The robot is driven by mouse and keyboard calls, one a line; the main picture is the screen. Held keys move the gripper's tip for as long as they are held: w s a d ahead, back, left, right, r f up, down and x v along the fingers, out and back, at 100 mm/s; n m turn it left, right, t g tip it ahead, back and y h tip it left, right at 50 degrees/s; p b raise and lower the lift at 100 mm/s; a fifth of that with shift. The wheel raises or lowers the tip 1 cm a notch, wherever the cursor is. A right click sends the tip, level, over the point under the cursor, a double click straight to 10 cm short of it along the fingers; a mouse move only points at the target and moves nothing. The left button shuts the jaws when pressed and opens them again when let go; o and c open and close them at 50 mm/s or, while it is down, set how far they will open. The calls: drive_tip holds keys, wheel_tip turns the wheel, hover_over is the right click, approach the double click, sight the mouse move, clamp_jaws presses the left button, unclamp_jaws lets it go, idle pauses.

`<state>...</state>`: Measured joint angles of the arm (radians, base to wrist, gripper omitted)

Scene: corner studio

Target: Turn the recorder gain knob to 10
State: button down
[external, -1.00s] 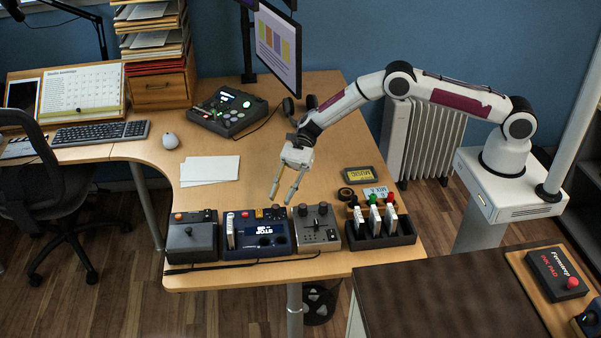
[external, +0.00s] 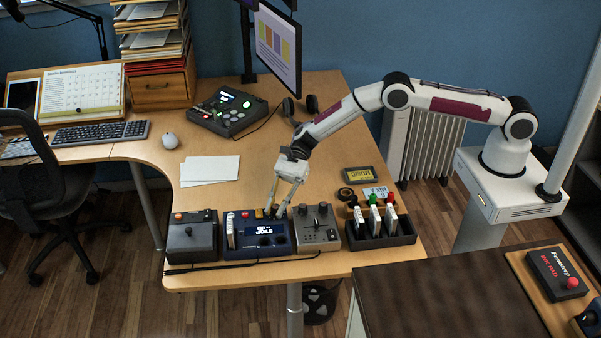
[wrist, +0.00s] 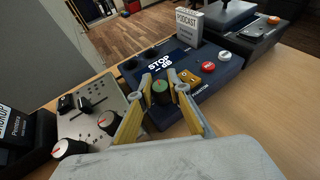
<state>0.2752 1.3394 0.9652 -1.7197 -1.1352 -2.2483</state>
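The recorder is a dark blue box with a lit "STOP" display (external: 265,227) on the desk's front edge; in the wrist view the recorder's display (wrist: 160,64) is near the middle. A dark round knob with a greenish top (wrist: 160,90) lies between my fingertips in the wrist view; I cannot read its setting or tell from the label that it is the gain knob. My gripper (external: 274,213) points down over the recorder's rear part, and its yellow-sided fingers (wrist: 165,86) stand apart around the knob's outline. A gap shows at the right finger; contact is not clear.
A "PODCAST" card (wrist: 189,25) stands upright on the recorder. A black rack (external: 378,236) is farther right. The desk behind is clear near white papers (external: 209,170).

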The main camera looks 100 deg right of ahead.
drive_tip(key=shift+m+t+h, duration=1.4)
drive_tip(key=shift+m+t, duration=0.2)
drive_tip(key=shift+m, duration=0.2)
drive_tip(key=shift+m+t+h, duration=0.3)
drive_tip(key=shift+m+h, duration=0.1)
drive_tip(key=shift+m+t+h, duration=0.4)
drive_tip(key=shift+m+h, duration=0.2)
drive_tip(key=shift+m, duration=0.2)
drive_tip(key=shift+m+t+h, duration=0.3)
drive_tip(key=shift+m+h, duration=0.2)
drive_tip(key=shift+h, duration=0.1)
drive_tip(key=shift+m+t+h, duration=0.5)
drive_tip(key=shift+m+h, duration=0.4)
drive_tip(key=shift+h, duration=0.1)
